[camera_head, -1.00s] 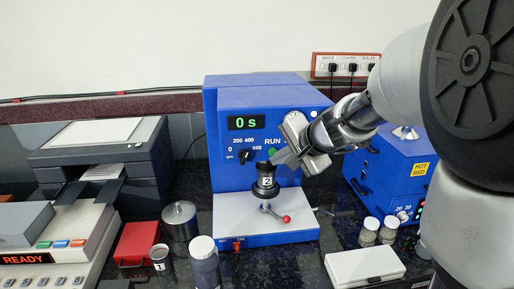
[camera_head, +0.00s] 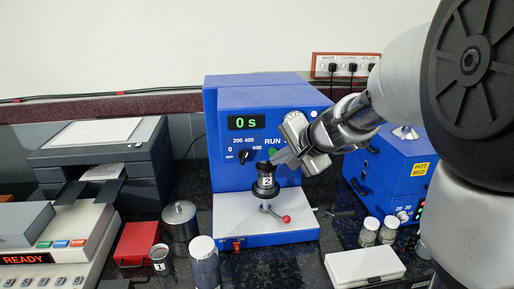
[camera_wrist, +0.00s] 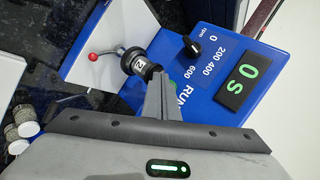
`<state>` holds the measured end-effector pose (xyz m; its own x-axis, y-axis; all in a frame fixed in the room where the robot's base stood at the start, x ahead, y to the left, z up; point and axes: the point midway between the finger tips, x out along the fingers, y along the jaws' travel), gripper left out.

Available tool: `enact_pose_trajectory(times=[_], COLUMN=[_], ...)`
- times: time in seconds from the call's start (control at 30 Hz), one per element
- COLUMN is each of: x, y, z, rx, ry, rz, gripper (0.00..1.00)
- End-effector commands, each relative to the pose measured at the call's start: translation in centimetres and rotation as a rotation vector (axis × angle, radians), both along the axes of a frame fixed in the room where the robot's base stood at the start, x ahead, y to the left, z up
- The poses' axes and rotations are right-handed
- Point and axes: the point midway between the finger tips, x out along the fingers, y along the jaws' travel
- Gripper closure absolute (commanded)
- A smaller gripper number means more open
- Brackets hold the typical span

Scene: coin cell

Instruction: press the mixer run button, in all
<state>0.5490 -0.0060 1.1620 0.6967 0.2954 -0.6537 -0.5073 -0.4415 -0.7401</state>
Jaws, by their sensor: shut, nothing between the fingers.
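The blue mixer (camera_head: 262,97) stands in the middle of the counter, its display (camera_head: 247,123) reading "0 s". The green run button (camera_head: 272,153) shows below the word RUN, partly covered by my gripper (camera_head: 276,159). In the wrist view a bit of green (camera_wrist: 172,84) shows beside the fingertips (camera_wrist: 158,78). My gripper is shut and empty, its tips at or very near the button; I cannot tell whether they touch it. A black cup marked 2 (camera_head: 266,180) sits upright in the mixer below the fingers. The speed knob (camera_head: 244,156) is left of the button.
The mixer's base has a red-knobbed lever (camera_head: 286,218) and a red switch (camera_head: 237,244). A blue hot bed box (camera_head: 400,170) stands right, with small jars (camera_head: 369,232) and a white case (camera_head: 364,266) before it. Left are a metal cylinder (camera_head: 180,222) and a red box (camera_head: 136,243).

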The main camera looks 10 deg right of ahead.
Motion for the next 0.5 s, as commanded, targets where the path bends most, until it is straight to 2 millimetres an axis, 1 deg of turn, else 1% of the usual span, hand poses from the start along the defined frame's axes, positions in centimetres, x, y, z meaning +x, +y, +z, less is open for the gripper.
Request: enact_pose_trajectory(times=[0.3,0.5], x=[0.85,0.86], y=[0.01,0.01], z=[-0.02,0.0], rx=[-0.001,0.0], ry=[0.0,0.0], rz=[0.001,0.0], gripper=[1.0,1.0])
